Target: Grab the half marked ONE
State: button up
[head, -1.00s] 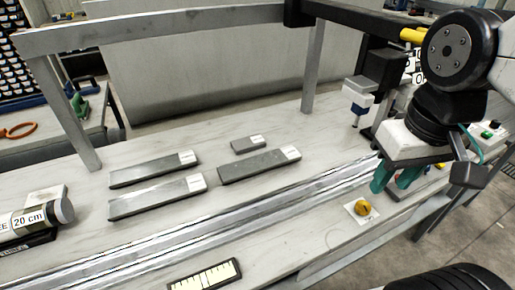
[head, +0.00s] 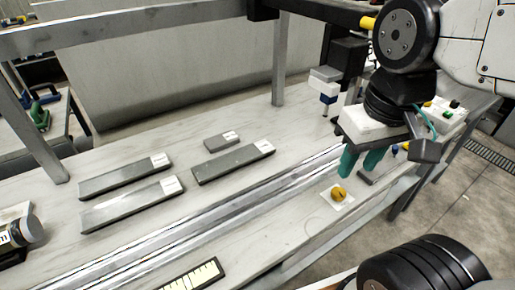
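Several flat grey half pieces with white end labels lie on the pale bench. They are a long one at the back left (head: 125,177), a long one in front of it (head: 130,206), a long one to the right (head: 232,164) and a short one behind (head: 221,142). The label print is too small to read, so I cannot tell which is marked ONE. My gripper (head: 362,162), with two teal fingers, hangs at the right above the bench's front edge. Its fingers are apart with nothing seen between them. It is well away from the half pieces.
A metal rail (head: 205,228) runs along the bench in front of the pieces. A yellow knob on a white plate (head: 339,195) sits below my gripper. A ruled scale (head: 195,276) lies at the front. A dark-capped cylinder (head: 27,231) is at the left edge. Frame posts stand behind.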

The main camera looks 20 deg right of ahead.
aim_at(204, 172)
jog(key=k, duration=1)
jog(key=u, duration=1)
jog(key=i, duration=1.05)
jog(key=z, duration=1.1)
